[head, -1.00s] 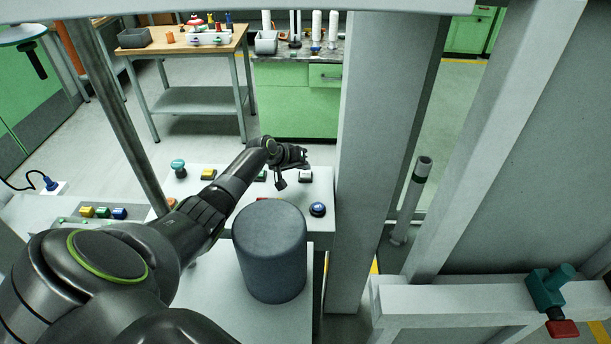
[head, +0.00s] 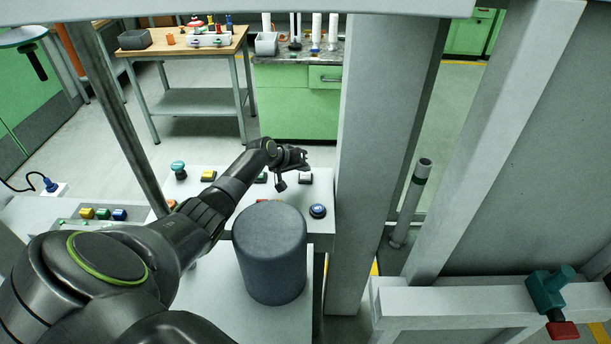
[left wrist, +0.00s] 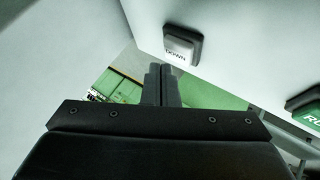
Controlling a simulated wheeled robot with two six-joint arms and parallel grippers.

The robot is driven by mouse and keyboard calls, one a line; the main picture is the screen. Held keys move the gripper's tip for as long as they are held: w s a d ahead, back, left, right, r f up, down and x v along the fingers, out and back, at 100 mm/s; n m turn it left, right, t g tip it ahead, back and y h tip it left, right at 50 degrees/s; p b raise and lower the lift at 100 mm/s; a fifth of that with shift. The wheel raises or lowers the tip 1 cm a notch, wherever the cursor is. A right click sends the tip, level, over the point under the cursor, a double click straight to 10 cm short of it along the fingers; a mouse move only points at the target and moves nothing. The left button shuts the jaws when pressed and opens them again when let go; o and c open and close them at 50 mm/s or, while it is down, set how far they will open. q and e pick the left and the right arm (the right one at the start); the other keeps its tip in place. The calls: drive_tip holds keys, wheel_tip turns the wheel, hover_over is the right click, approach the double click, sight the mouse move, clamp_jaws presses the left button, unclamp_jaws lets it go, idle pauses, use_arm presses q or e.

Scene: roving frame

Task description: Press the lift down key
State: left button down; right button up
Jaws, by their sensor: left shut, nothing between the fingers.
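The lift down key (head: 305,177) is a pale cap on a dark base, on the light panel in the head view. In the left wrist view the key (left wrist: 182,44) carries the word DOWN and sits just above and right of the fingertips. My left gripper (head: 304,166) hovers over the panel close to that key; its shut, empty fingers also show in the left wrist view (left wrist: 162,72). A gap seems to lie between fingertips and key, but I cannot tell its size. My right gripper is not in view.
A green key (left wrist: 314,115) lettered RU, cut off by the edge, lies right in the wrist view. A blue button (head: 318,210), yellow key (head: 208,175) and teal knob (head: 178,169) share the panel. A grey cylinder (head: 270,255) stands in front; a thick post (head: 375,150) rises right.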

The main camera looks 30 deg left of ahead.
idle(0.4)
use_arm(q)
drive_tip(key=shift+f, duration=0.1)
idle(0.3)
drive_tip(key=shift+f+b, duration=0.3)
drive_tip(key=shift+b, duration=0.15)
drive_tip(key=shift+f+b, duration=0.45)
idle(0.5)
drive_tip(key=shift+r, duration=0.1)
drive_tip(key=shift+r+p, duration=0.75)
drive_tip(key=shift+r, duration=0.05)
